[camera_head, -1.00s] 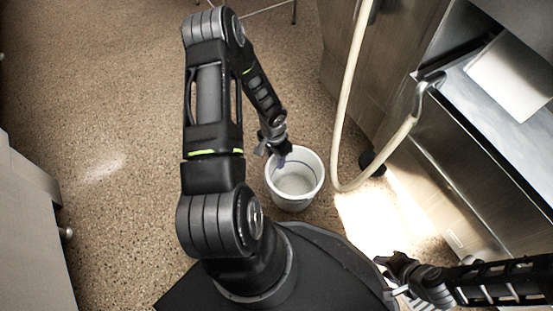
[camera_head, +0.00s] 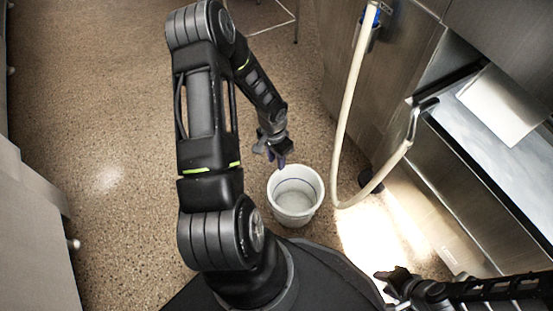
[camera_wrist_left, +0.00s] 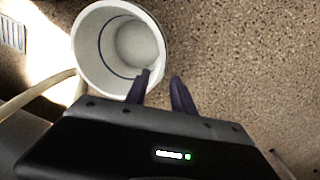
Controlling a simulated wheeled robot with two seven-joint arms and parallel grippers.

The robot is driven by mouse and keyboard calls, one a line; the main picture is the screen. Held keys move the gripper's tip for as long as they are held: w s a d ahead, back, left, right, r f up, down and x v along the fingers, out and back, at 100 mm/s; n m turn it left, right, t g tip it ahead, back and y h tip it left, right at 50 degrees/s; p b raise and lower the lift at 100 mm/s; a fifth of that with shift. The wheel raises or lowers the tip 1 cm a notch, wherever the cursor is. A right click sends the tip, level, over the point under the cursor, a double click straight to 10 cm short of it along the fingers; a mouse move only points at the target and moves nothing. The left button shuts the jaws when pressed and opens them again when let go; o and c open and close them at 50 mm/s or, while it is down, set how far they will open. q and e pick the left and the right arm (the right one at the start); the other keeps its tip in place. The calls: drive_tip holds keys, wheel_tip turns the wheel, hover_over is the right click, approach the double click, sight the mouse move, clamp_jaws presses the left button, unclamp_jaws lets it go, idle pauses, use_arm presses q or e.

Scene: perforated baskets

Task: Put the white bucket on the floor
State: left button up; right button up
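The white bucket (camera_head: 296,204) stands upright on the speckled brown floor (camera_head: 120,130), just in front of my base. It looks empty, with a thin blue line inside. It also shows in the left wrist view (camera_wrist_left: 92,62). My left gripper (camera_head: 277,160) is above and just behind the bucket's far rim in the head view.
A cream hose (camera_head: 343,120) hangs in a loop right of the bucket. A steel counter (camera_head: 500,150) with a white sheet (camera_head: 499,104) stands at the right. A pale cabinet (camera_head: 30,235) is at the left. The floor left of my arm is clear.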

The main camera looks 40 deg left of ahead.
idle(0.5)
use_arm(q)
drive_tip(key=d+h, duration=0.3)
drive_tip(key=d, duration=1.7)
drive_tip(key=s+d+n+t, duration=0.1)
drive_tip(key=s+d+n, duration=0.1)
drive_tip(key=s+d, duration=0.5)
drive_tip(key=d, duration=0.2)
drive_tip(key=shift+s+d+f+n, duration=0.15)
drive_tip(key=shift+s+d+n, duration=0.15)
drive_tip(key=shift+s+n, duration=0.1)
